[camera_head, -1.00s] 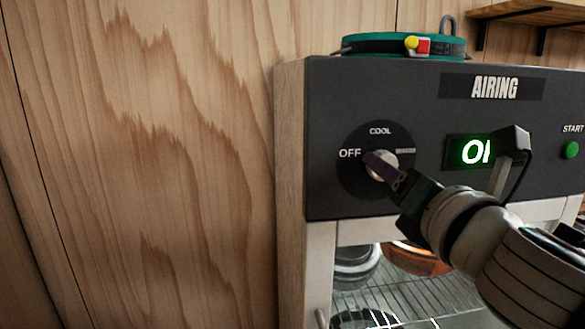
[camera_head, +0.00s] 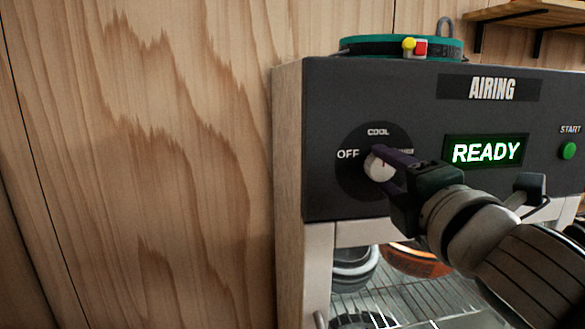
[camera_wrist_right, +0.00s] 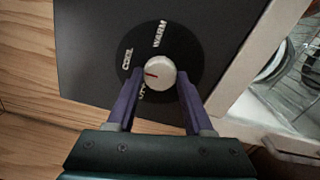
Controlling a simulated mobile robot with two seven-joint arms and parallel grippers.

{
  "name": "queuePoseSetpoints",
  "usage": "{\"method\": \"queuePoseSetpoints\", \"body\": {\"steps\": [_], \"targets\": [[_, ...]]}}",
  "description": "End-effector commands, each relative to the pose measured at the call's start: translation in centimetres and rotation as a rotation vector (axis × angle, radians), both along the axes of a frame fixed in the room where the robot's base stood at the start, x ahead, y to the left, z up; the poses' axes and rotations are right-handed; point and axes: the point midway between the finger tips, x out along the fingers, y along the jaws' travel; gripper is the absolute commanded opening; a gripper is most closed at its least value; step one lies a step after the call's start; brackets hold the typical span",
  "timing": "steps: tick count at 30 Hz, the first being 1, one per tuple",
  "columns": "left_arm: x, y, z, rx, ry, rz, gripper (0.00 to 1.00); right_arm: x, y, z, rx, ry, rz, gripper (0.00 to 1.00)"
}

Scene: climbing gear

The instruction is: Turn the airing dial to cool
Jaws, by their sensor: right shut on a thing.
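The airing dial (camera_head: 379,164) is a pale round knob on a black disc, on the dark front panel of the airing cabinet. OFF is printed at its left, COOL above it, and the label at its right is partly covered. My right gripper (camera_head: 381,166) is shut on the knob with its purple fingers on either side. In the right wrist view the knob (camera_wrist_right: 161,73) sits between the fingertips; its red mark points between COOL and the partly hidden OFF, closer to COOL. The display (camera_head: 487,151) reads READY in green. My left gripper is not in view.
A green START button (camera_head: 568,151) is at the panel's right. A teal coiled item (camera_head: 375,46) lies on top of the cabinet. Below the panel, gear stands on a wire rack (camera_head: 385,301) inside. A wooden wall (camera_head: 140,160) fills the left.

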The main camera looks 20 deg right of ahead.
Motion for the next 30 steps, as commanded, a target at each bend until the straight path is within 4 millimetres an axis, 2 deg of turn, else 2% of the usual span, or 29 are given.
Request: {"method": "queuePoseSetpoints", "body": {"steps": [19, 20, 27, 30], "targets": [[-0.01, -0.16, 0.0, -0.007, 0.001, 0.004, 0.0, 0.01, -0.01, 0.08, 0.053, -0.015, 0.0, 0.0], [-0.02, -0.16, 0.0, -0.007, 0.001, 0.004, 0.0, 0.01, -0.01, 0.08, 0.053, -0.015, 0.0, 0.53], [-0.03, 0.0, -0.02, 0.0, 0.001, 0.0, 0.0, 0.01, -0.01, 0.05, 0.052, -0.014, 0.0, 0.8], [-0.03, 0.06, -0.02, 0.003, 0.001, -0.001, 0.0, 0.01, 0.0, 0.03, 0.052, -0.014, 0.0, 0.82]]}}
